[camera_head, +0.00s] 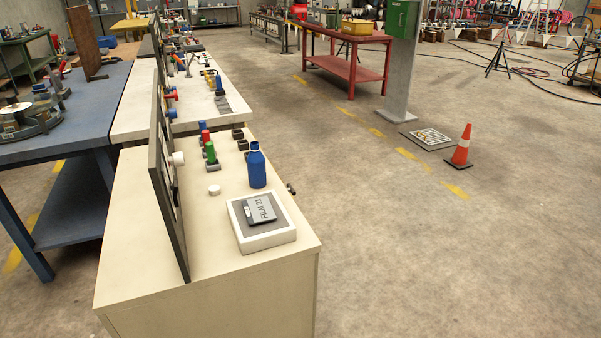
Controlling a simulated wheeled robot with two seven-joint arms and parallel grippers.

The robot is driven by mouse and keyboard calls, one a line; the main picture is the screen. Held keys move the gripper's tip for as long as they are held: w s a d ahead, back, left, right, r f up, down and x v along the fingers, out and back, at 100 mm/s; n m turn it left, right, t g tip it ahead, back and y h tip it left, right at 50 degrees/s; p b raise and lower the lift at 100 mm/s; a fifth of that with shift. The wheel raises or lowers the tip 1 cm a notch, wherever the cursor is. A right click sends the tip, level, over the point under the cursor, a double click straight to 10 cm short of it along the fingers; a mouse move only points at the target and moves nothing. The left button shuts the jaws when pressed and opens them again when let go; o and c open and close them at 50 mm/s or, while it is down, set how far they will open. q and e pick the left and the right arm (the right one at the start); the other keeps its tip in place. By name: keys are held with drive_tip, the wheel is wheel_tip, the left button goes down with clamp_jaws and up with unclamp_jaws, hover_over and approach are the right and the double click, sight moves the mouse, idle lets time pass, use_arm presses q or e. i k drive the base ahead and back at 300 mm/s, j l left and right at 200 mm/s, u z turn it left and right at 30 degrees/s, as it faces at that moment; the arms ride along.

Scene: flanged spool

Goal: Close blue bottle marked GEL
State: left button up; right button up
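A blue bottle (257,170) stands upright on the cream bench top (140,240), right of the middle. Its neck is narrow and dark blue, and whether a lid sits on it is too small to tell. I cannot read a GEL mark on the side that shows. A small white round piece, like a cap (214,190), lies on the bench to the left of the bottle, apart from it. Neither of my grippers is in view.
A white box with a grey top (262,238) carries a piece marked FILM 21 (259,211), in front of the bottle. Red, green and blue items (210,153) and dark blocks stand behind. Open floor lies right.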

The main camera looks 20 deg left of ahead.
sight(257, 171)
drive_tip(key=i+l+z, duration=0.1)
drive_tip(key=i+z, duration=0.75)
drive_tip(key=i+u, duration=0.2)
drive_tip(key=i, duration=0.4)
drive_tip(key=i+u, duration=0.25)
drive_tip(key=u, duration=0.2)
drive_tip(key=i+l+u, duration=0.2)
drive_tip(key=u, duration=0.2)
drive_tip(key=i+u, duration=0.15)
drive_tip(key=u, duration=0.25)
drive_tip(key=i+l+u, duration=0.1)
drive_tip(key=u, duration=0.3)
drive_tip(key=i+l+u, duration=0.1)
drive_tip(key=u, duration=0.35)
drive_tip(key=i+l+u, duration=0.1)
drive_tip(key=u, duration=0.3)
drive_tip(key=i+l+u, duration=0.2)
drive_tip(key=u, duration=0.2)
drive_tip(key=i+l+u, duration=0.1)
drive_tip(key=l+u, duration=0.3)
drive_tip(key=i+l+u, duration=0.1)
drive_tip(key=l+u, duration=0.25)
drive_tip(key=l, duration=0.1)
